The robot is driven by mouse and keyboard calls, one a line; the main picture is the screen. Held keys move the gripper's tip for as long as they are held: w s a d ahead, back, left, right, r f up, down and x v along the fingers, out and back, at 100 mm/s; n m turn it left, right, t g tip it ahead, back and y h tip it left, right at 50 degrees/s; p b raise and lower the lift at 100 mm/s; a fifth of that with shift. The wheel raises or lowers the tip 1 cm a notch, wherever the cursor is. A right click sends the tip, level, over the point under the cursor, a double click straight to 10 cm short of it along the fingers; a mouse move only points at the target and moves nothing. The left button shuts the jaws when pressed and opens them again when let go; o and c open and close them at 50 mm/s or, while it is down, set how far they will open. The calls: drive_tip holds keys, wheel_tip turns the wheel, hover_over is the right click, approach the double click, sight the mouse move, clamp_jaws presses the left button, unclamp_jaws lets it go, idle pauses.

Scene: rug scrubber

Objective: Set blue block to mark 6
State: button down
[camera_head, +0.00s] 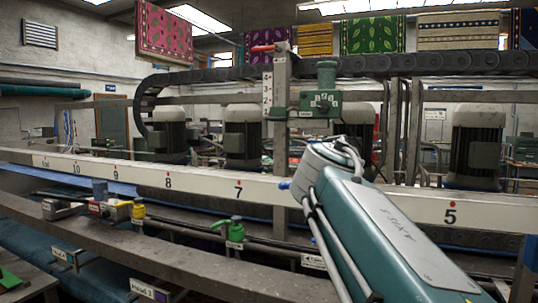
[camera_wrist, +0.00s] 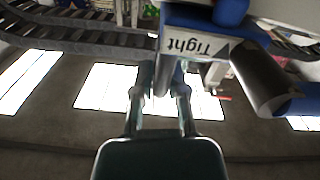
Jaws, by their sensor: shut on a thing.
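In the wrist view the blue block (camera_wrist: 190,15) fills the upper middle, with a white "Tight" label that reads upside down. A thick dark lever with a blue end (camera_wrist: 295,103) sticks out to its right. My gripper (camera_wrist: 163,72) is shut on a part of the block under the label; the exact part held is unclear. In the head view my gripper is hidden behind my arm, at the white rail (camera_head: 205,183) between marks 7 and 5. A small blue tip (camera_head: 284,184) shows just left of my arm. Mark 6 is hidden.
An upright post (camera_head: 280,120) with a red handle (camera_head: 263,48) and a green box (camera_head: 320,103) stand behind the rail.

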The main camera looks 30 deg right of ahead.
drive_tip(key=shift+s+d, duration=0.15)
drive_tip(key=c, duration=0.7)
unclamp_jaws()
drive_tip(key=shift+v, duration=6.05)
drive_tip(key=shift+f, duration=0.1)
